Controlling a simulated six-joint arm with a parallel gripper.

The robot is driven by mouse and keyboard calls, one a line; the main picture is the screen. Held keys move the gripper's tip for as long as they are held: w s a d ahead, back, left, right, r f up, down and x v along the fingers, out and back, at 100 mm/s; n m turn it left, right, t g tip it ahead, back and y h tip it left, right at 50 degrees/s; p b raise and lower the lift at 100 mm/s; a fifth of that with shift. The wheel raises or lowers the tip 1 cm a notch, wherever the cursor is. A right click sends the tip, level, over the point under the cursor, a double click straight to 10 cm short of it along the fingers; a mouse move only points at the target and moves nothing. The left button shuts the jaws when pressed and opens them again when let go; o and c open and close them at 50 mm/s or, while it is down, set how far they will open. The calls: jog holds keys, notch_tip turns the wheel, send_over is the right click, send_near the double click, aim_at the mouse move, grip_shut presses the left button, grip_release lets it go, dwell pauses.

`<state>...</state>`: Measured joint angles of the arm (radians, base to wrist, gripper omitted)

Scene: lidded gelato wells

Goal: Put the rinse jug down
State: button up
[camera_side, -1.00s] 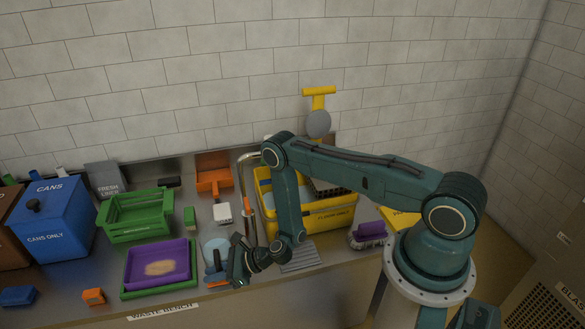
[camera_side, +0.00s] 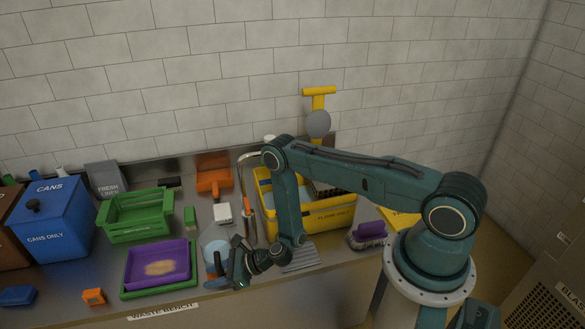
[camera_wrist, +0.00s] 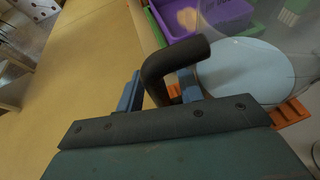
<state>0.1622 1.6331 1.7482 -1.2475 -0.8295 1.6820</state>
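The rinse jug (camera_side: 213,247) is a clear, pale-blue vessel near the bench's front edge. In the wrist view, its pale-blue round body (camera_wrist: 243,70) fills the upper right, and its dark bent handle (camera_wrist: 158,75) reaches toward my gripper (camera_wrist: 160,92). The two blue fingers stand on either side of the handle, apart, with a narrow gap showing on the right side. An orange slatted pad (camera_wrist: 290,112) shows under the jug. In the side view my gripper (camera_side: 226,266) is at the jug's near side and hides much of it; the contact under its base is hard to see.
A purple tray (camera_side: 158,284) in a green frame is left of the jug. A green crate (camera_side: 137,232), a white-headed tool (camera_side: 222,214) and an orange scoop (camera_side: 213,185) lie behind. A yellow tub (camera_side: 330,217) and a grey grate (camera_side: 301,259) are to the right.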

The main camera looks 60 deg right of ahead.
jog(key=shift+r, duration=0.15)
jog(key=shift+v, duration=3.75)
